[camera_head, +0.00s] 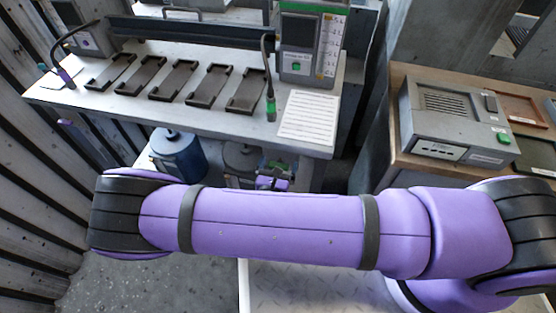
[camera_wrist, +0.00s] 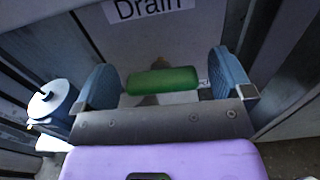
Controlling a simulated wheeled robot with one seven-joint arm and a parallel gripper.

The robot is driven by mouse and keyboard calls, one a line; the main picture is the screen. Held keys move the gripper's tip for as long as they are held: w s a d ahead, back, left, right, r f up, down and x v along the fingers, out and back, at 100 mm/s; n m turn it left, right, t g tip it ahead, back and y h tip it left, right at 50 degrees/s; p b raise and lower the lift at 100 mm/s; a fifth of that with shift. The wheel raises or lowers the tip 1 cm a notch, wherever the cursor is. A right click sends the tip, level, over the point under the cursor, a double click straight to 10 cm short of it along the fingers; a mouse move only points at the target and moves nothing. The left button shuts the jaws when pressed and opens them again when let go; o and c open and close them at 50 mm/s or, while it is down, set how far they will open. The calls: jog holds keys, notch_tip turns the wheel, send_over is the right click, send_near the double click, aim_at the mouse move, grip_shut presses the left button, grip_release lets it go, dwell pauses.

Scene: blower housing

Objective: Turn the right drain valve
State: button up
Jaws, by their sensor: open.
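A green valve handle (camera_wrist: 162,80) lies level across the middle of the wrist view, on a pale panel under a "Drain" label (camera_wrist: 150,8). My gripper (camera_wrist: 166,84) is open, with one blue finger pad beyond each end of the handle. In the head view my gripper (camera_head: 272,181) is small and low under the bench, partly hidden by my arm. Only one valve handle shows clearly.
A blue canister (camera_head: 178,156) stands under the bench (camera_head: 225,115); a blue, white-capped container (camera_wrist: 52,103) shows left of my gripper. The bench top holds several dark trays and a test unit (camera_head: 308,45). A grey device (camera_head: 450,120) sits on the right table. Floor is clear at lower left.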

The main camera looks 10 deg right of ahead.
jog(key=shift+w, duration=0.1)
jog(key=c, duration=0.9)
